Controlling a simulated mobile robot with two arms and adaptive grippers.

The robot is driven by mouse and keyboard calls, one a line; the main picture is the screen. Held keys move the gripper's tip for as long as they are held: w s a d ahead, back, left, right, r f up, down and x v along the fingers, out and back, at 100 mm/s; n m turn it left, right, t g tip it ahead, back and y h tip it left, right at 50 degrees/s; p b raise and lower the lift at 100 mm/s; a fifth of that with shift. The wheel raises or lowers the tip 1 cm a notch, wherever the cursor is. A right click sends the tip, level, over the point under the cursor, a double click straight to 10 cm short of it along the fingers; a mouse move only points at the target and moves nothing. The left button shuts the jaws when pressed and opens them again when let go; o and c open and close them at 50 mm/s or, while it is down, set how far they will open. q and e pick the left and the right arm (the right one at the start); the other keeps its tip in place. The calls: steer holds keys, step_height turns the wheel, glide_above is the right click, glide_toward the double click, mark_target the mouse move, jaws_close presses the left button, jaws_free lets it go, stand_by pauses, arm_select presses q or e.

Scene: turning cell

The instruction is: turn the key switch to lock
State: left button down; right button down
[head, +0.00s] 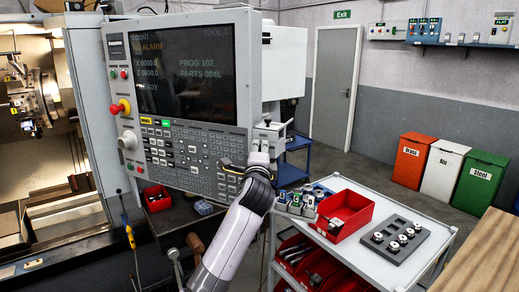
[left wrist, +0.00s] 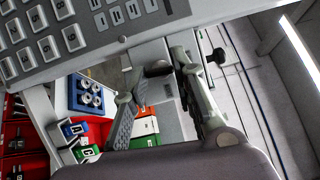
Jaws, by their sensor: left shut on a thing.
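The machine's control panel (head: 180,100) fills the left middle of the head view, with a lit screen above a grid of grey keys. My left gripper (head: 238,166) is at the panel's lower right edge, by the end of the keypad. In the left wrist view its fingers (left wrist: 166,70) are close together at the edge of the panel (left wrist: 95,35), closed on a small dark part, apparently the key of the key switch (left wrist: 157,69). The fingers hide most of it, so its turned position cannot be read. My right gripper is not in view.
A red emergency button (head: 121,107) juts from the panel's left side. Below right, a white trolley (head: 345,266) carries a red bin (head: 343,215) and a grey tray (head: 395,240) of round parts. Waste bins (head: 443,166) stand by the far wall. Open floor lies behind the trolley.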

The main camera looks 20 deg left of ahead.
arm_select(q)
steer(key=shift+n+g, duration=0.3)
steer(key=shift+n, duration=0.2)
steer(key=c, duration=1.3)
jaws_free()
steer(key=v, duration=1.2)
steer(key=shift+f, duration=0.1)
